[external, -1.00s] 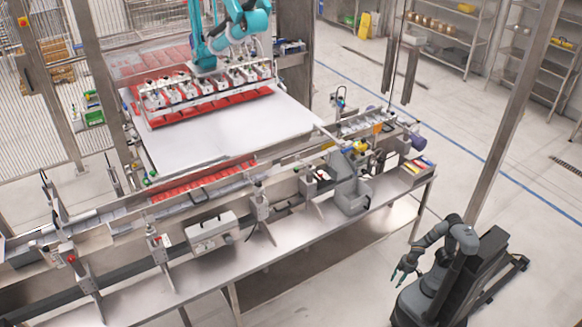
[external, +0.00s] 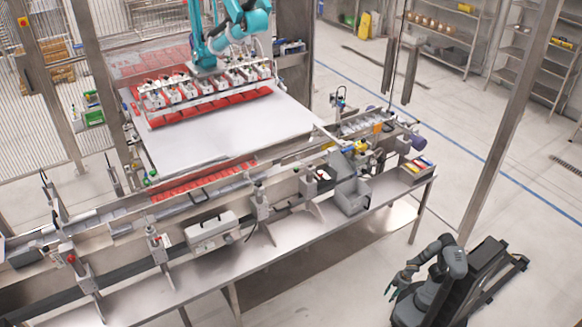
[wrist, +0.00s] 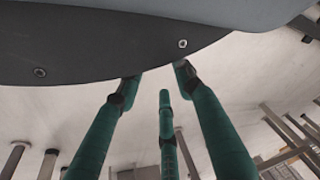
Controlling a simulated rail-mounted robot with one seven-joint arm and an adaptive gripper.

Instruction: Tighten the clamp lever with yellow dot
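My gripper (external: 397,286) is at the end of my dark arm, at the lower right of the external view. It is over the open floor, apart from the bench (external: 330,232). Its green fingers also show in the wrist view (wrist: 165,125), spread apart with nothing between them. Several upright clamps stand along the bench, among them one with a red top (external: 72,259), another with a red mark (external: 156,241) and one farther right (external: 260,203). They are too small for me to tell which lever has a yellow dot or how it is set.
Floor lies between me and the bench. A grey bin (external: 352,202) and a small box of coloured items (external: 417,167) sit near the bench's right end. A white case (external: 210,232) hangs on its front. A steel post (external: 503,130) rises behind me.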

